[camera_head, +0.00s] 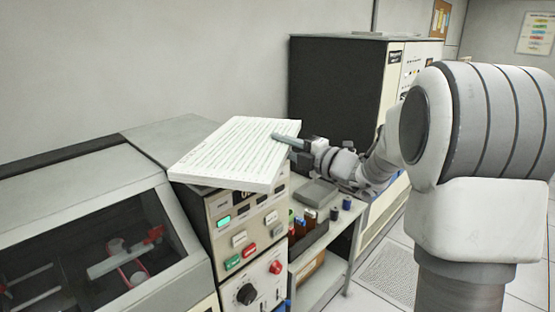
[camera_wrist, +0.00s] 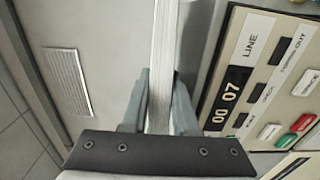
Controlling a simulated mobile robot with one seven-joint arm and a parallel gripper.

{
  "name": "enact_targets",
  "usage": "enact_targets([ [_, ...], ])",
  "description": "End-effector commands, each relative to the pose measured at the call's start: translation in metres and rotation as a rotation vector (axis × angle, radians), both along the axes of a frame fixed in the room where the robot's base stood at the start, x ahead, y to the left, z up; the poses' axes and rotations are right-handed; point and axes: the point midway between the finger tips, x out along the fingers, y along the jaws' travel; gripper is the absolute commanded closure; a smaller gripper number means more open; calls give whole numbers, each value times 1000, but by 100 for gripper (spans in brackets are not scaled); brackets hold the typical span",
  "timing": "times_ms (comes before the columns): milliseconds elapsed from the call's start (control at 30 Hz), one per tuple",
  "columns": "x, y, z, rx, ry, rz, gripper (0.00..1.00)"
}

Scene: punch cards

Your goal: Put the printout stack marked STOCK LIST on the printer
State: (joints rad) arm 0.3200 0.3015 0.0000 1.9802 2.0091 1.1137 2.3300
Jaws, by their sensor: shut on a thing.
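A thick white printout stack (camera_head: 235,152) with lined print lies flat in my gripper (camera_head: 287,140), over the control-panel end of the grey printer (camera_head: 95,178). No STOCK LIST label can be read on it. My gripper is shut on its right edge. In the wrist view the stack (camera_wrist: 163,55) shows as a thin pale edge between the two fingers (camera_wrist: 160,95) of my gripper. The printer's panel (camera_wrist: 268,75) with LINE and a 0007 counter is beside it there. Whether the stack touches the printer top cannot be told.
Right of the printer a low grey stand (camera_head: 318,275) holds bottles and small items below my arm. A tall dark cabinet (camera_head: 335,85) stands behind. The printer's sloped window (camera_head: 90,255) is at left; the grey top (camera_head: 175,135) behind the stack is bare.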

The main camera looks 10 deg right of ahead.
Motion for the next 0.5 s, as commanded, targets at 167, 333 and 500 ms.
enact_targets([
  [167, 4, 0, -9, 3, -1, 0, 100],
  [333, 4, 0, -34, 4, 0, 1, 100],
  [500, 4, 0, -40, 3, -5, 0, 100],
])
